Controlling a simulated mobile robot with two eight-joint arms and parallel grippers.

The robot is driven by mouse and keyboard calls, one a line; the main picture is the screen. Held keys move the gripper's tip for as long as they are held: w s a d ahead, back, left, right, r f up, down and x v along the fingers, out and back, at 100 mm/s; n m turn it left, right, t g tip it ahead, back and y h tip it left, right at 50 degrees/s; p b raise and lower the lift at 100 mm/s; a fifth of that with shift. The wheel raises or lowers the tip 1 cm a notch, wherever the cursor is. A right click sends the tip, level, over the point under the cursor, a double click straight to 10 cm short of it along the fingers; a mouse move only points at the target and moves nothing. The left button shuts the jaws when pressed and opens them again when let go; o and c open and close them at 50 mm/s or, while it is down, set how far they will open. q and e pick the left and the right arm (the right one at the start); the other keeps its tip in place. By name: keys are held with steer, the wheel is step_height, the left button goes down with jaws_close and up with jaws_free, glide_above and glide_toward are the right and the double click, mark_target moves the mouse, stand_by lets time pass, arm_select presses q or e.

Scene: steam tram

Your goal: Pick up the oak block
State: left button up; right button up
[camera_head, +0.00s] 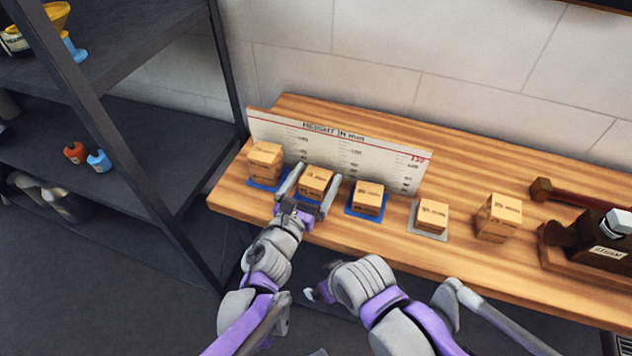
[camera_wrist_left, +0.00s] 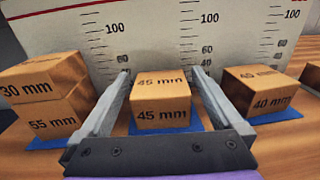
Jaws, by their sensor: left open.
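Several tan wooden blocks stand in a row on the table; I cannot tell from the pictures which one is called the oak block. A block marked 45 mm (camera_head: 314,182) sits on a blue pad, and it also shows in the left wrist view (camera_wrist_left: 160,102). My left gripper (camera_head: 319,172) is open, with one finger on each side of this block. In the left wrist view, gaps show between the block and the fingers (camera_wrist_left: 160,74). The far side of the block is hidden. My right arm is low in the middle of the head view, where its gripper (camera_head: 317,292) is mostly hidden.
Left stands a 30 mm block on a 55 mm block (camera_wrist_left: 48,112). Right are a 40 mm block (camera_head: 368,198), a block on a grey pad (camera_head: 432,216) and a larger block (camera_head: 498,217). A height board (camera_head: 345,150) stands behind. A dark shelf (camera_head: 150,150) is left.

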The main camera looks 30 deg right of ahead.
arm_select(q)
steer(key=shift+w+d, duration=0.1)
steer(key=shift+d, duration=0.1)
steer(key=c, duration=1.4)
